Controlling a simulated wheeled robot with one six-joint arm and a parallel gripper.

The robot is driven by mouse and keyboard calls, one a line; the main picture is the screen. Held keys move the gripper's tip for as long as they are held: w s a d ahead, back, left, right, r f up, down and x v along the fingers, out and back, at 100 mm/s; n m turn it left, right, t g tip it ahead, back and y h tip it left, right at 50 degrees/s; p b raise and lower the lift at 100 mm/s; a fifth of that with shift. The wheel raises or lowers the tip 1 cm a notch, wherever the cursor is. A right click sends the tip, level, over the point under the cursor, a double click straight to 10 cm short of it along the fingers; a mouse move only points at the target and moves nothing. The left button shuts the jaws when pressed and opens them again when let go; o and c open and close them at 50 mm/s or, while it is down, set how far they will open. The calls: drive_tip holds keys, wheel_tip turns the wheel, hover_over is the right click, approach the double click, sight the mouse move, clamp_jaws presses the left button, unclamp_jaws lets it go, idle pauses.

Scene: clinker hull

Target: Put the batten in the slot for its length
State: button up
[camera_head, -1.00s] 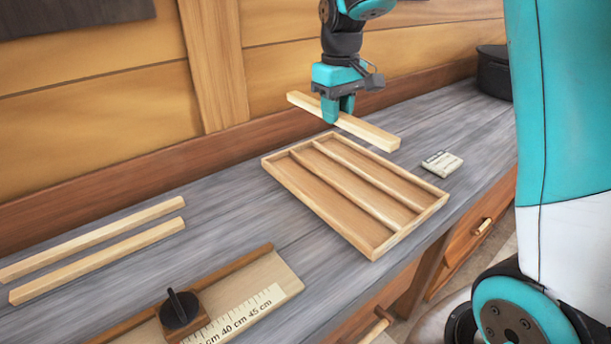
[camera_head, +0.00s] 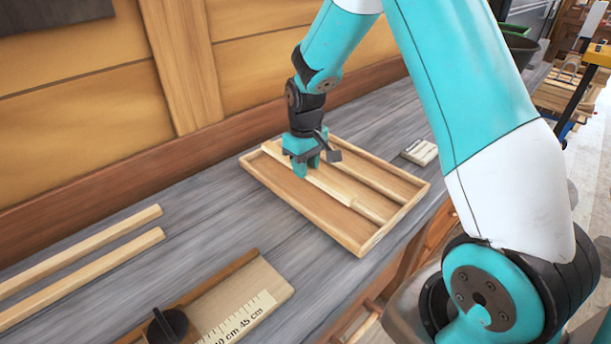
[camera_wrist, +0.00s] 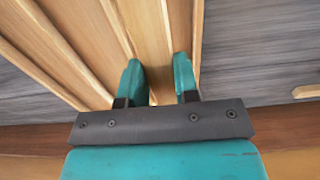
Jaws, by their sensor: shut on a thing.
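The batten (camera_head: 331,184) is a pale wooden strip, held in my gripper (camera_head: 301,172) and lying lengthwise along the slots of the wooden tray (camera_head: 399,213). It is low at the tray, close to the left divider; I cannot tell whether it rests on the floor of a slot. In the wrist view my gripper (camera_wrist: 158,78) has a teal finger on each side of the batten (camera_wrist: 149,35). The tray's dividers (camera_wrist: 111,25) run parallel to it there. My gripper hides part of the batten.
Two other battens (camera_head: 82,245) (camera_head: 90,275) lie on the grey bench at left. A measuring board (camera_head: 262,290) with a centimetre scale and a black knob (camera_head: 167,327) is at the front. A small labelled block (camera_head: 420,152) lies beyond the tray. The plank wall stands behind.

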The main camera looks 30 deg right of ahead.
sight(306, 193)
wheel_tip(306, 193, down, 4)
drive_tip(key=shift+r+p, duration=0.1)
drive_tip(key=shift+p, duration=0.2)
drive_tip(key=shift+f+b, duration=0.35)
drive_tip(key=shift+f, duration=0.25)
drive_tip(key=shift+f, duration=0.1)
